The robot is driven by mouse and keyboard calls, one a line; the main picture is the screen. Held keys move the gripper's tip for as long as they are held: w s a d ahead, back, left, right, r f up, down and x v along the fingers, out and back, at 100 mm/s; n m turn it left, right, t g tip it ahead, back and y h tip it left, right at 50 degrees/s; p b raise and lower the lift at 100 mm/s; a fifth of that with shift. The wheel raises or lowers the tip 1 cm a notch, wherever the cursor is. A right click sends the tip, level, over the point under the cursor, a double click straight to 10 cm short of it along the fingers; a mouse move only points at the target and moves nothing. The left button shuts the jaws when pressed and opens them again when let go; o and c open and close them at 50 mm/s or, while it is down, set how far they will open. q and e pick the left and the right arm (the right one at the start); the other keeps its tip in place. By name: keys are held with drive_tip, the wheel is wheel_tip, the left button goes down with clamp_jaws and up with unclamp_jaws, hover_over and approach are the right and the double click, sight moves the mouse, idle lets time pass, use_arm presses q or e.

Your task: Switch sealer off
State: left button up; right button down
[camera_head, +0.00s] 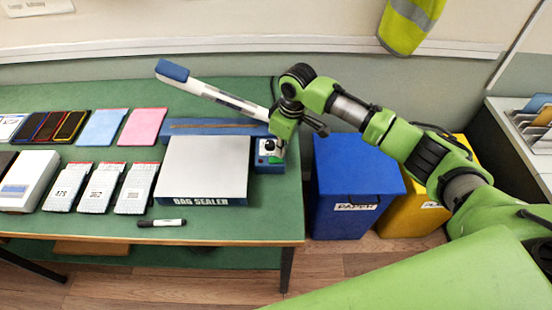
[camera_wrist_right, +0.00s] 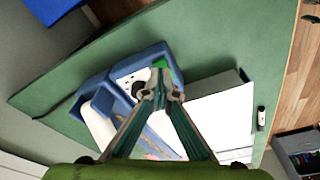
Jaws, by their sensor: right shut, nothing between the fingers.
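The bag sealer has a blue base (camera_head: 200,128), a white plate labelled BAG SEALER (camera_head: 205,168) and a raised white arm with a blue end (camera_head: 172,71). Its blue control box (camera_head: 268,166) stands at the right end, with a white panel, a dark dial and a green switch. The panel also shows in the right wrist view (camera_wrist_right: 125,79), where the green switch (camera_wrist_right: 159,62) is visible just beyond my fingertips. My right gripper (camera_wrist_right: 162,95) is shut and empty, over the control box; I cannot tell whether it touches. My left gripper is not in view.
Several phones and white boxes (camera_head: 134,188) cover the table's left part. A blue bin (camera_head: 345,195) and a yellow bin (camera_head: 410,215) stand right of the green table (camera_head: 240,222).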

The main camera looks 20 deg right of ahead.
drive_tip(key=shift+f+b, duration=0.35)
drive_tip(key=shift+f, duration=0.65)
idle(0.9)
drive_tip(key=shift+r, duration=0.1)
wheel_tip(320, 180, up, 7)
drive_tip(key=p, duration=0.8)
idle(0.5)
